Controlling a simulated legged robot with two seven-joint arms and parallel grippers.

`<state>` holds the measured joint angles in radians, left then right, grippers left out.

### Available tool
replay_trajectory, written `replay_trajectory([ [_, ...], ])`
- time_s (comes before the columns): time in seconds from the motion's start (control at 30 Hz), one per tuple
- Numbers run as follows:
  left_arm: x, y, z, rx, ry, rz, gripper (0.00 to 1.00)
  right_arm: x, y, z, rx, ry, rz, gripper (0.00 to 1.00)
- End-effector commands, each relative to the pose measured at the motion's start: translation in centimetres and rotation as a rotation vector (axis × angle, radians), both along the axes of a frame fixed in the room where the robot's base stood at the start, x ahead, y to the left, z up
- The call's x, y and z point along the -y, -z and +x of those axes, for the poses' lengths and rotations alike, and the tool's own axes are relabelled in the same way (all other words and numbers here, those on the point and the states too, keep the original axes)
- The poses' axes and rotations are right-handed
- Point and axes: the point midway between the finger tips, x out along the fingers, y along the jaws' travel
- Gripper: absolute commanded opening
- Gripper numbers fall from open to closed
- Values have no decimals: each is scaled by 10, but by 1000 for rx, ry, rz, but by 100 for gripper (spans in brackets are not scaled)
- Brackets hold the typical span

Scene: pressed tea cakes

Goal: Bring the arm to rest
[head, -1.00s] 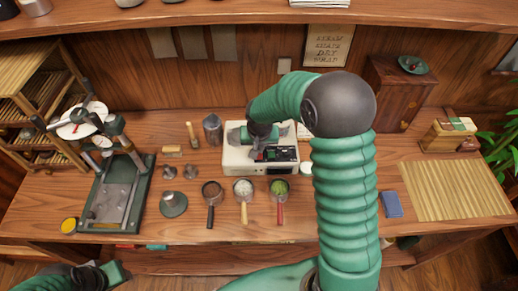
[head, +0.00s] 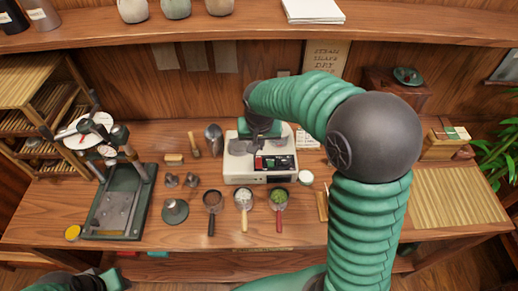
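My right arm comes in from the lower right and bends over the bench. Its gripper (head: 260,135) hangs over the back of a white box-shaped machine (head: 240,170) with a dark panel. The fingers are small and partly covered by my own wrist, so their opening is unclear. I cannot tell whether it touches the machine. My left arm shows only at the bottom left corner, where its gripper (head: 112,280) is cut off by the frame edge, low in front of the bench.
A green-based press (head: 117,205) stands on the left of the bench (head: 300,235). Three handled cups, including one with green contents (head: 278,197), lie before the machine. A slatted mat (head: 455,197) lies at right. A shelf (head: 260,35) runs across the top.

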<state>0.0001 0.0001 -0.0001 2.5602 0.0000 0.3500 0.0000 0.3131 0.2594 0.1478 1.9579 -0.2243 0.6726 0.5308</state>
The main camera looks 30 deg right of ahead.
Motion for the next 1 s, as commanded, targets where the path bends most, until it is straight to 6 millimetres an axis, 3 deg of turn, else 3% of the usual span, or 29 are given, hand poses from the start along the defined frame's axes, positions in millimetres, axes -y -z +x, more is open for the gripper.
replay_trajectory([
  [0.17, 0, 1, 0, 0, 0, 0, 36, -3, -10, -5, -1, 0, 1, 0],
  [0.63, 0, 1, 0, 0, 0, 0, 36, -8, -7, -9, -4, -22, 3, 0],
  [0.73, 0, 1, 0, 0, 0, 0, 36, -38, 11, -36, -23, -150, 8, 0],
  [0.9, 0, 1, 0, 0, 0, 0, 36, -91, 51, -112, -46, -440, 16, 0],
  [1.0, 0, 1, 0, 0, 0, 0, 36, -103, 63, -138, -49, -528, 14, 0],
])
